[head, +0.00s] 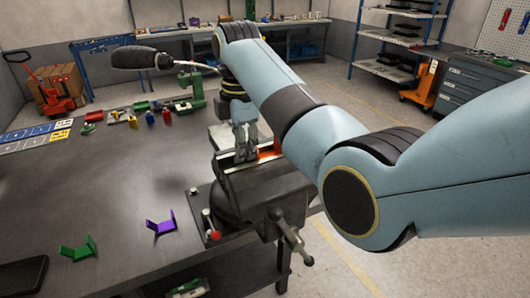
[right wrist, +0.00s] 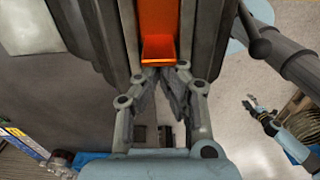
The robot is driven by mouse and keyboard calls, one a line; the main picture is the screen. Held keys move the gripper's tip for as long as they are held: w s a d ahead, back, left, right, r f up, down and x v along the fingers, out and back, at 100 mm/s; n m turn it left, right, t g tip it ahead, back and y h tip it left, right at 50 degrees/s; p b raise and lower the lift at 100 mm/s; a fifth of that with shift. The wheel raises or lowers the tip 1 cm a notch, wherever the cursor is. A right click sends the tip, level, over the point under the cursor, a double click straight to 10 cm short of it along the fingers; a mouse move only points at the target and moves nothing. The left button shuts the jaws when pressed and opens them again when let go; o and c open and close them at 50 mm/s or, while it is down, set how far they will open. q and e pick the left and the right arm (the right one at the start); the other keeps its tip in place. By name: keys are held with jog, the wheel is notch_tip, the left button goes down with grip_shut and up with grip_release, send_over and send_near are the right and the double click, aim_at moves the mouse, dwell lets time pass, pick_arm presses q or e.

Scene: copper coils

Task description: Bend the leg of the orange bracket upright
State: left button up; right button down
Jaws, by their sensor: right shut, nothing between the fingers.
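The orange bracket (head: 268,150) is in the vise (head: 262,190) at the bench's right edge. In the right wrist view the bracket (right wrist: 160,18) runs between the dark jaws, with a brighter orange leg (right wrist: 158,50) at its near end. My right gripper (head: 245,152) is shut and empty beside the bracket; in its wrist view the fingertips (right wrist: 164,72) lie just below the leg, and contact cannot be told. A small gripper on a light blue arm, apparently my left gripper (right wrist: 258,110), shows over the floor; its finger state is unclear. It is not visible in the head view.
A purple bracket (head: 161,226) and a green bracket (head: 78,250) lie on the bench's front part. A green clamp-like tool (head: 190,98) and several small coloured pieces stand farther back. The vise handle (head: 292,238) sticks out at the front. The bench's middle is clear.

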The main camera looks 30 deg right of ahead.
jog(key=shift+d, duration=0.45)
jog(key=shift+a, duration=0.6)
